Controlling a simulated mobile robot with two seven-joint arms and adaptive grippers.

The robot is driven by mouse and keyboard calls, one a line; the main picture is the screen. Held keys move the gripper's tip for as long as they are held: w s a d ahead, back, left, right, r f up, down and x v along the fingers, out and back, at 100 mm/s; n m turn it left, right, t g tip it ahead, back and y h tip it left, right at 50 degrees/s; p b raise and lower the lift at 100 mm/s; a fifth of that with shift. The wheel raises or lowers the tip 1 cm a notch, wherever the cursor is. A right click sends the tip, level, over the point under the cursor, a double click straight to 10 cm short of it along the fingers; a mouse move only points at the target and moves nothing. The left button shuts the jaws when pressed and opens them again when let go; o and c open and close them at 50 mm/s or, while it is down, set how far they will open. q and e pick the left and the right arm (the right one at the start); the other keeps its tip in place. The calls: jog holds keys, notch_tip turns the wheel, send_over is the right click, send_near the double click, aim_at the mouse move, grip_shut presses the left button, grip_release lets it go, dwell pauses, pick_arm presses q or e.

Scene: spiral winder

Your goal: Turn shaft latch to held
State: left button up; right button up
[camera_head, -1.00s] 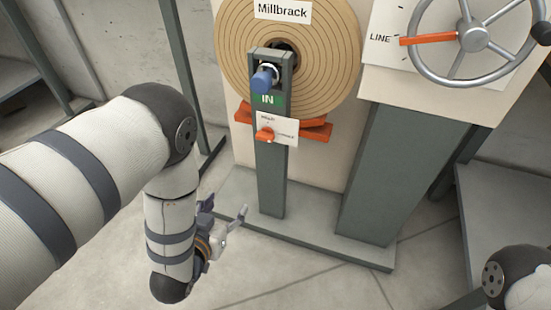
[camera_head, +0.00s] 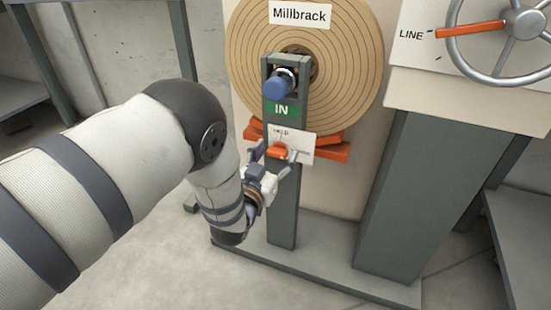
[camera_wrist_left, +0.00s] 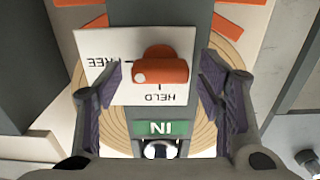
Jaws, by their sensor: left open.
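The shaft latch is a small orange knob (camera_head: 278,150) on a white label plate (camera_head: 299,149) on the green-grey post. In the left wrist view the orange knob (camera_wrist_left: 160,70) appears upside down with its plate (camera_wrist_left: 115,68). HELD is printed below it and FREE to its left there. The knob's bar lies crosswise, with a pale dot at its end on the FREE side. My left gripper (camera_head: 277,161) is open just in front of the plate. In the wrist view its fingers (camera_wrist_left: 162,82) stand either side of the knob, apart from it. My right gripper is out of view.
Above the latch are a green IN sign (camera_head: 281,110) and a blue-tipped shaft end (camera_head: 279,88) in the post's fork. The Millbrack roll (camera_head: 345,60) and orange bars (camera_head: 330,149) lie behind. A handwheel (camera_head: 470,50) stands at the right.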

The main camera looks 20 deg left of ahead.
pick_arm(q)
jog(key=c, duration=1.2)
jog(key=shift+o, duration=0.3)
